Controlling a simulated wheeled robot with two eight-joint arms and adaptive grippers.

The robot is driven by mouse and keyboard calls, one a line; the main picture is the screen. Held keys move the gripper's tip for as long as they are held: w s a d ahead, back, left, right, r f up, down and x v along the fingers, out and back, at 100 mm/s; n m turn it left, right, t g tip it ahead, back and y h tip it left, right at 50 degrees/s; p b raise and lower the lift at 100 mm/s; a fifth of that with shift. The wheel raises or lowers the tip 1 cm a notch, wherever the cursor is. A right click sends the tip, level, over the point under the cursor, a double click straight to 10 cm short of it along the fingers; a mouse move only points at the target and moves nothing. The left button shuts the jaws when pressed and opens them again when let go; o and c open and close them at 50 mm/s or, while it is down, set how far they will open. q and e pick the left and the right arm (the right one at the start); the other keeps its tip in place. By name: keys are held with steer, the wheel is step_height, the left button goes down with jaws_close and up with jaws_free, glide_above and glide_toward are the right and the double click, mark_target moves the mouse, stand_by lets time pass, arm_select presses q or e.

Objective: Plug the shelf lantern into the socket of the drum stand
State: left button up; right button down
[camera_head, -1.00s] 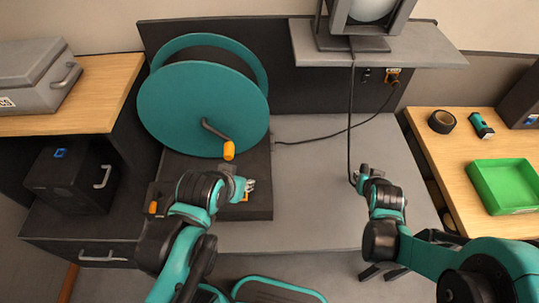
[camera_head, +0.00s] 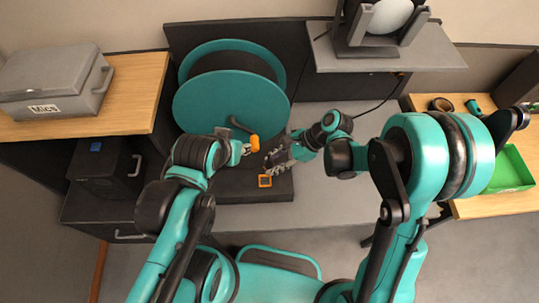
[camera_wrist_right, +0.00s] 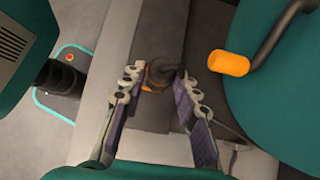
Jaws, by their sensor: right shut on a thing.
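The lantern (camera_head: 388,16), a pale globe in a dark frame, stands on the grey shelf (camera_head: 400,58) at the upper right. The teal drum (camera_head: 225,100) stands on a dark base (camera_head: 225,186). The orange-rimmed socket (camera_head: 265,181) is on that base, near its front; an orange ring (camera_wrist_right: 152,84) shows beyond my right fingertips in the wrist view. My right gripper (camera_head: 272,160) is just above and behind the socket. It is shut on a dark plug (camera_wrist_right: 170,76), partly hidden; I cannot tell whether plug and socket touch. My left gripper (camera_head: 246,149) is by the crank; its jaws are unclear.
The crank's orange handle (camera_head: 255,143) is close to both grippers. A grey case (camera_head: 55,85) is on the left wooden top. The grey bench right of the base is mostly clear.

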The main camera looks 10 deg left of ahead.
steer(key=shift+s+a+r+y, duration=0.3)
steer(key=shift+s+a+r, duration=0.25)
steer(key=shift+a, duration=0.1)
steer(key=shift+f+b, duration=1.8)
steer(key=shift+f, duration=1)
steer(key=shift+d, duration=0.15)
steer(key=shift+f+b, duration=0.9)
steer(key=shift+b, duration=0.4)
steer(key=c, duration=1.1)
jaws_free()
steer(key=shift+o, duration=0.2)
steer(key=shift+w, duration=0.1)
